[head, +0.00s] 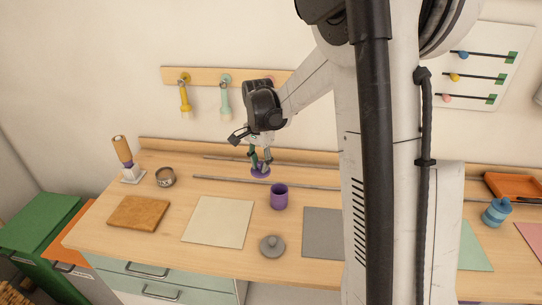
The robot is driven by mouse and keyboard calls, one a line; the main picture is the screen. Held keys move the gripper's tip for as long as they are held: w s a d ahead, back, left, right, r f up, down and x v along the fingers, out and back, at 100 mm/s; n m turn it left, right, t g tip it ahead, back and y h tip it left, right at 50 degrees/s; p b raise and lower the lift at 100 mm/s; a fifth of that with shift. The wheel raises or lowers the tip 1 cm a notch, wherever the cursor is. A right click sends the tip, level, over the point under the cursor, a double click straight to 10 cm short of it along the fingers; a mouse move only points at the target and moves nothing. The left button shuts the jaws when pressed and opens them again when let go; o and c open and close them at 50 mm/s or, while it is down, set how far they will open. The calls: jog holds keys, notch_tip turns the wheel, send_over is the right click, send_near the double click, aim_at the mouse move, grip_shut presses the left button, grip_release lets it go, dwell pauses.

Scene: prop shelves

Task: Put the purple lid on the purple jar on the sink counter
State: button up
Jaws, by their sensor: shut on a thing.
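The purple jar (279,198) stands upright on the wooden counter, its dark open mouth facing up with nothing on it. My gripper (261,164) points down, behind and a little left of the jar in the picture. It is shut on the purple lid (260,172), which shows as a small purple disc under the fingertips. The lid is apart from the jar. I cannot tell how high the lid is above the counter. The fingers partly hide the lid's top.
A grey lid (272,247) lies in front of the jar. A cream mat (217,222), grey mat (323,234) and brown board (139,213) lie flat. A metal tin (165,177) stands left; a blue jar (496,212) stands right. A thin rail (225,180) runs behind the purple jar.

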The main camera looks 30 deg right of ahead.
jog(key=s+d+m+p, duration=0.2)
jog(key=s+d+m, duration=0.1)
jog(key=d+m, duration=0.2)
notch_tip(320, 180, down, 7)
jog(key=b, duration=0.3)
jog(key=shift+d+r+b, duration=0.2)
jog(key=shift+b, duration=0.15)
jog(key=shift+a+b, duration=0.1)
jog(key=shift+b, duration=0.35)
dwell(1.6)
jog(key=shift+f+b, duration=0.2)
jog(key=shift+b, duration=0.4)
dwell(0.9)
dwell(0.4)
jog(key=o, duration=1.4)
jog(key=shift+o, duration=0.2)
jog(key=shift+r, duration=0.2)
notch_tip(320, 180, up, 7)
jog(key=p, duration=0.3)
jog(key=shift+f, duration=0.15)
